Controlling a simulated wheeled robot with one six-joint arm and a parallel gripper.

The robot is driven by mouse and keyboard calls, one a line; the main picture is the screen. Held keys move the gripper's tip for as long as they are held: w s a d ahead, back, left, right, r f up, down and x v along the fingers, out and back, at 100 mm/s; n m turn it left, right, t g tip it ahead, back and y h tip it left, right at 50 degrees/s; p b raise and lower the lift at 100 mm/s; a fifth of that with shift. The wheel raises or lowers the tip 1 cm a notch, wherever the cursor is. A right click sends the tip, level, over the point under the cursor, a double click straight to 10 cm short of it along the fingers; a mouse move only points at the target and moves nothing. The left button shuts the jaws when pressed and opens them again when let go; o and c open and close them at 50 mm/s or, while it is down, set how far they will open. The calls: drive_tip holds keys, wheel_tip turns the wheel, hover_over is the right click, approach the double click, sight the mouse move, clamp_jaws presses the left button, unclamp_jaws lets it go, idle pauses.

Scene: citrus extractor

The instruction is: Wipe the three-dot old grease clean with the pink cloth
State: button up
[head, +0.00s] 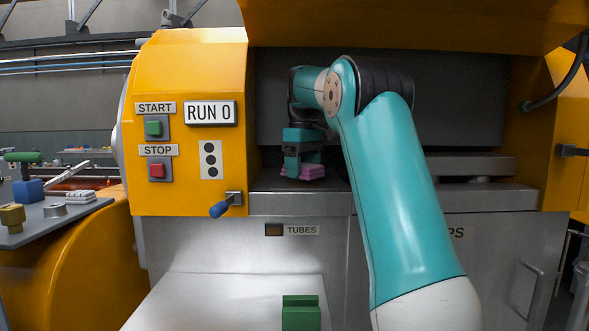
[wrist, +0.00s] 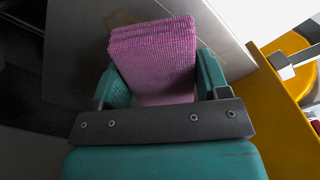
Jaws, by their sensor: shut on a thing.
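The pink cloth (wrist: 153,60) is a folded, textured pad between the two fingers of my gripper (wrist: 160,78) in the wrist view. My gripper is shut on it. In the head view my gripper (head: 304,160) points down in the recess of the yellow machine, with the pink cloth (head: 303,172) at its lower end, close to the metal ledge. I cannot tell whether the cloth touches the ledge. A faint brownish stain (wrist: 118,18) shows on the pale metal just beyond the cloth in the wrist view. A three-dot plate (head: 211,160) is on the yellow panel left of the recess.
The yellow panel (head: 185,75) left of my gripper carries START and STOP buttons and a blue-handled lever (head: 222,207). The yellow hood (head: 420,20) hangs above my arm. A green block (head: 300,313) stands low in front. A side table (head: 50,220) with parts is at far left.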

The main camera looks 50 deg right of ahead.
drive_tip(key=shift+s+d+r, duration=0.2)
drive_tip(key=shift+s+d, duration=2.1)
drive_tip(key=shift+s, duration=0.3)
drive_tip(key=shift+r, duration=0.15)
drive_tip(key=shift+w+a+r+p, duration=0.1)
drive_tip(key=shift+w+a+p, duration=0.35)
drive_tip(key=shift+w+a, duration=1.15)
drive_tip(key=shift+w+a+r+p, duration=0.15)
drive_tip(key=shift+w+a+p, duration=0.35)
drive_tip(key=shift+w+a, duration=1.15)
drive_tip(key=shift+w+a+r+p, duration=0.1)
drive_tip(key=shift+w+a+p, duration=0.35)
drive_tip(key=shift+w+a, duration=1.15)
drive_tip(key=shift+w+d, duration=0.3)
